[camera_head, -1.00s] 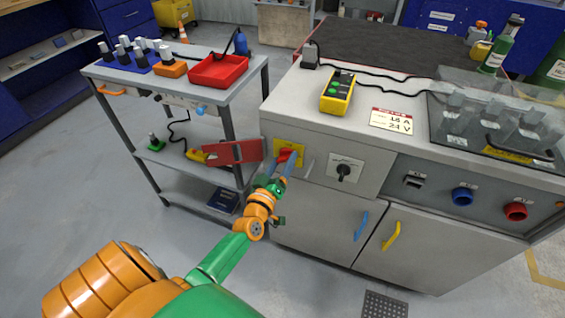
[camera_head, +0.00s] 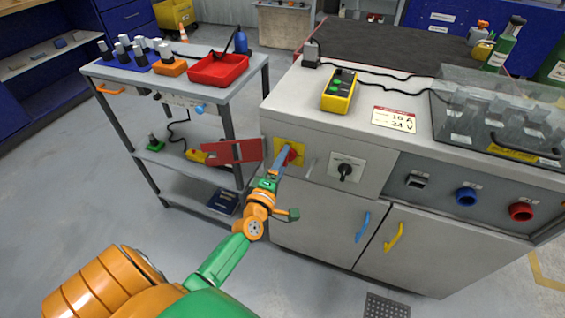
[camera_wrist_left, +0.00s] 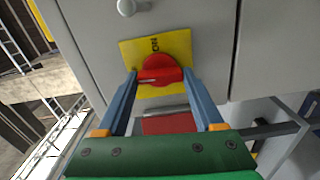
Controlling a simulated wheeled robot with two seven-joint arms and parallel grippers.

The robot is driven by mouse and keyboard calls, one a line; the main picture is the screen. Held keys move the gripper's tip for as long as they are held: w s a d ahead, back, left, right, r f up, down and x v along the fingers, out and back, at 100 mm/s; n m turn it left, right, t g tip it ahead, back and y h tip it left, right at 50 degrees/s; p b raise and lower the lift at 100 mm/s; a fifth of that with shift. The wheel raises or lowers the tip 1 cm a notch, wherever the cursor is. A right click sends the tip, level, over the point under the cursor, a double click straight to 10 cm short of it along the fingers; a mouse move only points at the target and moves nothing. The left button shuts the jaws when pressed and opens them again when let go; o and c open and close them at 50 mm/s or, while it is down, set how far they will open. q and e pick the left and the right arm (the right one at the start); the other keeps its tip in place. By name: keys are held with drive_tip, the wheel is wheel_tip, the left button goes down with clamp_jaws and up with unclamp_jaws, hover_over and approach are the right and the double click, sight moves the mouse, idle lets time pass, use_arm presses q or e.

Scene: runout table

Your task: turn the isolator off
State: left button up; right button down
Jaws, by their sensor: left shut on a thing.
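The isolator is a red rotary knob (camera_head: 293,153) on a yellow plate (camera_head: 280,146) on the grey cabinet's front. In the left wrist view the red knob (camera_wrist_left: 160,68) sits between the two blue fingers, and the yellow plate (camera_wrist_left: 178,46) carries partly readable black lettering. My left gripper (camera_head: 285,158) is shut on the knob; in the left wrist view its fingertips (camera_wrist_left: 160,75) lie on either side of it. A red flap (camera_head: 236,151) stands out to the left of the plate. My right gripper is not in view.
A yellow button box (camera_head: 339,90) stands on the cabinet top. A trolley (camera_head: 108,82) with a red tray (camera_head: 218,69) stands to the left. Blue (camera_head: 362,227) and yellow (camera_head: 393,236) door handles stick out below.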

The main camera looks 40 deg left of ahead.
use_arm(q)
drive_tip(key=shift+n, duration=0.6)
drive_tip(key=o, duration=1.4)
drive_tip(key=shift+w, duration=0.1)
drive_tip(key=v, duration=0.7)
